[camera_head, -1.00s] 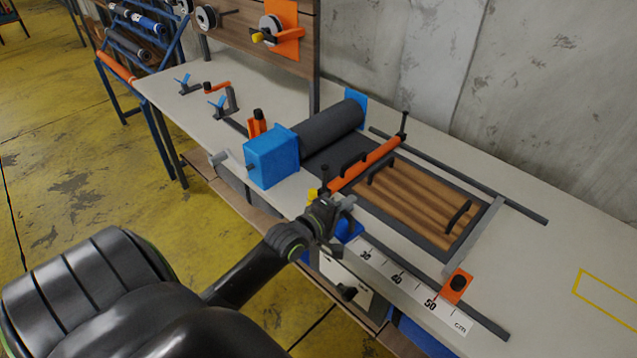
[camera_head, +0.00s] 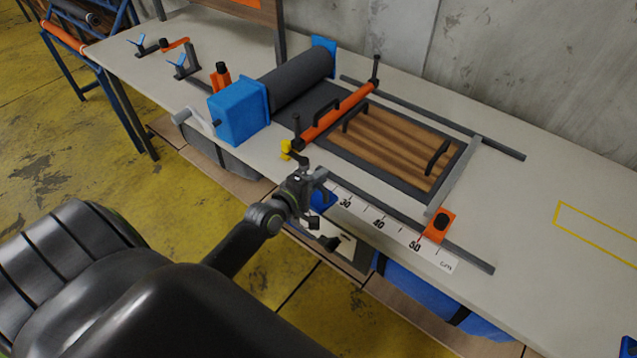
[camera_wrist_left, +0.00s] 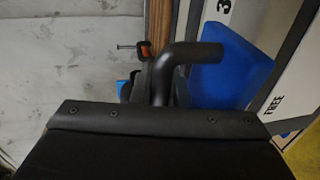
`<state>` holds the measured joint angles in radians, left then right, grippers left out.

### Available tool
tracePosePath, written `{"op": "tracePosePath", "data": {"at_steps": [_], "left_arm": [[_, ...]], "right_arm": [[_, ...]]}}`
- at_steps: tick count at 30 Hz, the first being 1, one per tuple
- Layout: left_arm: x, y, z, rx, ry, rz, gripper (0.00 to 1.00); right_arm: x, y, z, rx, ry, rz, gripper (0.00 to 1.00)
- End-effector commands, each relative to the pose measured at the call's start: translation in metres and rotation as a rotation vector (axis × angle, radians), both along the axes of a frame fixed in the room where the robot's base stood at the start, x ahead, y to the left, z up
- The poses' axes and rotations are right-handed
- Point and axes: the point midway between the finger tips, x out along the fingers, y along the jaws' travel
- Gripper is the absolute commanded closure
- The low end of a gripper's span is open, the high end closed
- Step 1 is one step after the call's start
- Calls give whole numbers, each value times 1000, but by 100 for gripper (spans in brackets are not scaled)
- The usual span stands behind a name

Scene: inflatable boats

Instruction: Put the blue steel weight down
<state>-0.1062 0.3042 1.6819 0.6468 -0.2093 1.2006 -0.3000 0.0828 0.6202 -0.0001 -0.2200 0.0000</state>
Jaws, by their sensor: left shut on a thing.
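The blue steel weight (camera_head: 323,201) shows as a small blue piece at my left gripper (camera_head: 312,184), by the front edge of the bench near the ruler's 30 mark. My left gripper is shut on the weight and partly hides it. In the left wrist view, the blue weight (camera_wrist_left: 228,72) shows beyond a dark bent bar, with my dark gripper body across the bottom. I cannot tell whether the weight touches the bench. My right gripper is not in view.
The bench (camera_head: 545,180) carries a blue box (camera_head: 238,115) with a dark roller, an orange bar (camera_head: 335,118), a slatted wooden board (camera_head: 395,145) and a ruler (camera_head: 395,228). A yellow outlined area (camera_head: 598,235) at the right is empty.

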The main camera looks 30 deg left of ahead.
Motion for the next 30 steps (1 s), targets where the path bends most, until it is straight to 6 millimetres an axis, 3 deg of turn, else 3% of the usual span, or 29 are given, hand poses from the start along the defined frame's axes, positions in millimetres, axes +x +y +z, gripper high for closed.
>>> {"op": "tracePosePath", "data": {"at_steps": [12, 13, 18, 30], "left_arm": [[1, 0, -1, 1, -9, -1, 100], [0, 0, -4, 2, -1, 0, 85], [0, 0, -3, 1, 0, 0, 64], [-5, 1, 0, 1, 1, 0, 64]], "right_arm": [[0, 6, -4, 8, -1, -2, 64], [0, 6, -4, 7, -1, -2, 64], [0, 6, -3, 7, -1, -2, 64], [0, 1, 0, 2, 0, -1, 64]]}}
